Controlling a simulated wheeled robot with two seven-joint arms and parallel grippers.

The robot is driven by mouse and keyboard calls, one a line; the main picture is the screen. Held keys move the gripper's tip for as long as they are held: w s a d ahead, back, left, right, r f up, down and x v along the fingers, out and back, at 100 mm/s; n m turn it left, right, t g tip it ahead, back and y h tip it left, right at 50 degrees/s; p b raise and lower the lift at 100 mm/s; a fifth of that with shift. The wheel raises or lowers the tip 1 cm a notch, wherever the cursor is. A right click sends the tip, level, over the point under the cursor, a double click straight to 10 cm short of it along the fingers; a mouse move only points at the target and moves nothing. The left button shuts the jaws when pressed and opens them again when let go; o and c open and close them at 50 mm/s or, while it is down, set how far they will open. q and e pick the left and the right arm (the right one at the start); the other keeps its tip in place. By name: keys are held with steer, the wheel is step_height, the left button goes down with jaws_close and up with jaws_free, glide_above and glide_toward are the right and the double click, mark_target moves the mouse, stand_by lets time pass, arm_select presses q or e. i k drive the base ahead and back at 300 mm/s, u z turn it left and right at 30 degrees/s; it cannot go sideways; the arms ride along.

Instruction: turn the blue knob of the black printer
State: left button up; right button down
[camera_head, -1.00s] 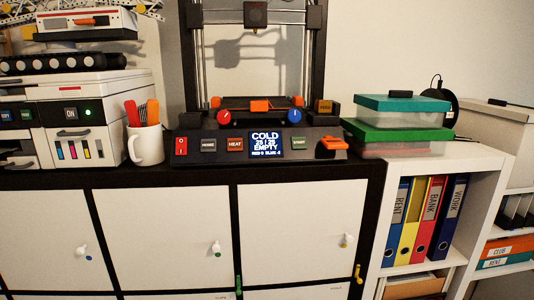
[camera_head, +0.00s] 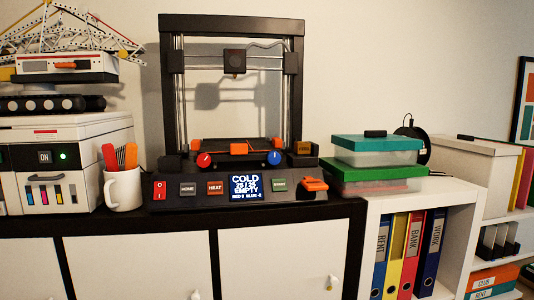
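The black printer (camera_head: 165,100) stands on the cabinet top, with a tall frame and a sloped front panel. Its blue knob (camera_head: 274,158) is at the right of the printer's bed, and a red knob (camera_head: 205,160) is at the left. The panel's screen (camera_head: 246,187) reads COLD, 25 / 25, EMPTY, with a small line about red and blue below. Neither of my grippers is in view.
A white mug (camera_head: 122,188) with red and orange tools stands left of the printer, beside a white office printer (camera_head: 60,130). Teal-lidded (camera_head: 376,143) and green-lidded (camera_head: 375,174) boxes are stacked to the right. White doors (camera_head: 270,255) lie below the dark cabinet edge.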

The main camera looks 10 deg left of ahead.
mark_target(273, 158)
steer(key=z, duration=1)
steer(key=k, duration=0.95)
steer(key=u, duration=1.25)
steer(key=k, duration=0.6)
steer(key=z, duration=0.5)
steer(key=i, duration=2)
steer(key=u, duration=1)
